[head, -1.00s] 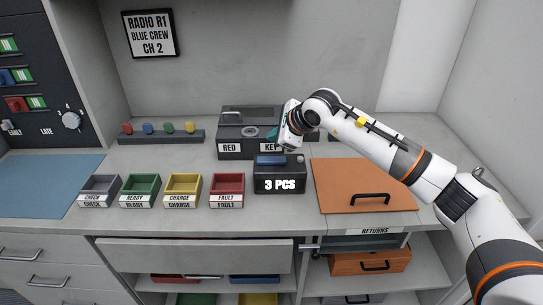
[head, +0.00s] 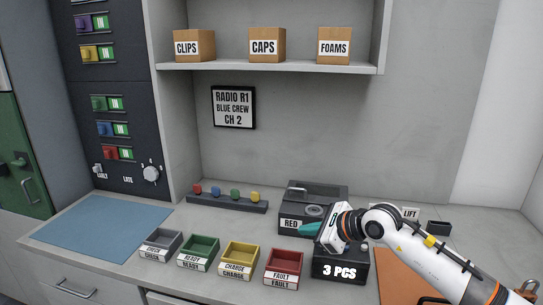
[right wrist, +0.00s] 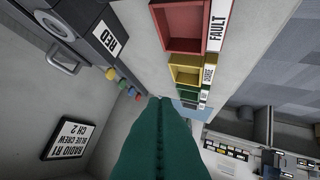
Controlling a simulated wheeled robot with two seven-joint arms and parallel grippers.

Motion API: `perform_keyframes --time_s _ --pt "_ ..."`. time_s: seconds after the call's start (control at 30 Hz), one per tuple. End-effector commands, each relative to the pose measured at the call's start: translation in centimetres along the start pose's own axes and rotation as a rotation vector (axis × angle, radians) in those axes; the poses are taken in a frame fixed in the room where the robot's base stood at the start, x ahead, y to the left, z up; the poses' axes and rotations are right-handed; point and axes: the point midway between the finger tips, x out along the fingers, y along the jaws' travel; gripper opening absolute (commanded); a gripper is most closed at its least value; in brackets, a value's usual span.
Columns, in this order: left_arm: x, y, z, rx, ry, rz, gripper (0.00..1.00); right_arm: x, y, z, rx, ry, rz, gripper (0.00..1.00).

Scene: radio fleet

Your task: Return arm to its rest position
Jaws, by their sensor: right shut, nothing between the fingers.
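My right arm (head: 418,252) comes in from the lower right in the head view. Its right gripper (head: 308,229) points left, in front of the dark box marked RED (head: 299,222) and over the black box marked 3 PCS (head: 338,270). The teal fingers fill the lower middle of the right wrist view (right wrist: 157,140), pressed together with nothing between them. The gripper hides part of both boxes. My left gripper is in neither current view.
Grey, green, yellow and red (head: 284,267) trays line the counter's front. A rack with coloured knobs (head: 227,199) stands behind them. A blue mat (head: 95,228) lies at left, an orange board (head: 405,275) at right. Cardboard boxes (head: 267,44) sit on a shelf above.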

Motion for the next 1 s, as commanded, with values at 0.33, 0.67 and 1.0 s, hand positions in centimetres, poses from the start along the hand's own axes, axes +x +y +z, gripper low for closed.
perform_keyframes --time_s 0.33,0.67,1.0 --pt "0.0 0.0 0.0 0.0 0.0 0.0 1.0 -5.9 -7.9 -7.7 1.337 1.048 -0.165 0.0" --pt "0.0 0.0 0.0 0.0 0.0 0.0 1.0 -10.4 -12.3 13.9 2.795 1.272 0.431 0.0" --pt "0.0 0.0 0.0 0.0 0.0 0.0 1.0 -13.4 -25.5 23.4 -2.36 -0.658 -0.779 0.0"
